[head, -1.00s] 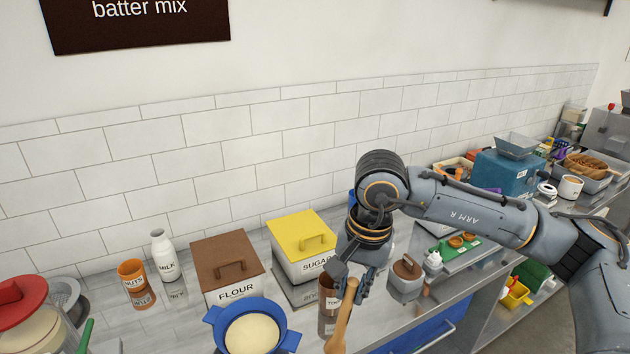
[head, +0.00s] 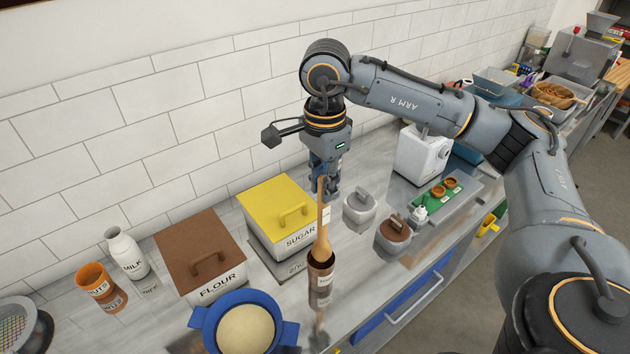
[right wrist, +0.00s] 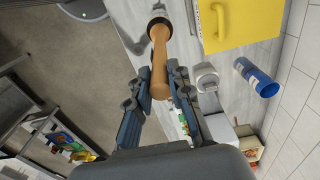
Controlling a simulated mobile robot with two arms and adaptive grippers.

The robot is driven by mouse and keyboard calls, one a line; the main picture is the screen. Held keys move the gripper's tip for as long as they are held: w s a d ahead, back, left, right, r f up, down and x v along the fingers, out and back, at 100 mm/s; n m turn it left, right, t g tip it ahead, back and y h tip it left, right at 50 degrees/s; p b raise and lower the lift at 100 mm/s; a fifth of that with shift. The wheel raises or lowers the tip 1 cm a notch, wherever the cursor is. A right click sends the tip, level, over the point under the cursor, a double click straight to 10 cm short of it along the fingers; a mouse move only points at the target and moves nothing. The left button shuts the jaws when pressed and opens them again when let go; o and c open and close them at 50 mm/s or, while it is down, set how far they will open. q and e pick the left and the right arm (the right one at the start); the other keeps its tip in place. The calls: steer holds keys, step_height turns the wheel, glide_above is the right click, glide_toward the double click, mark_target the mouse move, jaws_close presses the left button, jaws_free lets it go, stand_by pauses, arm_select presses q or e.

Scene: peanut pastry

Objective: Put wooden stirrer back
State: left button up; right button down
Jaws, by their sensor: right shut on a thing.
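The wooden stirrer (head: 322,243) stands nearly upright in the head view, its lower end at the mouth of the brown labelled holder (head: 319,270) on the counter. How deep it sits inside is hard to tell. My right gripper (head: 322,184) is shut on the stirrer's upper part, above the holder. In the right wrist view, the stirrer (right wrist: 160,58) runs between the fingers of my right gripper (right wrist: 159,75) towards the holder at the top of the picture. My left gripper is out of view.
The sugar box (head: 272,208) with its yellow lid stands close left of the holder. The flour box (head: 190,250) and blue bowl (head: 205,325) are further left. A grey lidded pot (head: 360,210) and brown-lidded pot (head: 393,238) stand right. The counter's front edge is near.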

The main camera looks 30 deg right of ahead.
mark_target(321, 222)
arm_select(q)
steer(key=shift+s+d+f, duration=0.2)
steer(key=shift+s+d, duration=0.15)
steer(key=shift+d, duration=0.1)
arm_select(e)
steer(key=shift+f, duration=0.8)
arm_select(q)
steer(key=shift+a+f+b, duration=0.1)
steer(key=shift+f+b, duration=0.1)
steer(key=shift+b, duration=0.1)
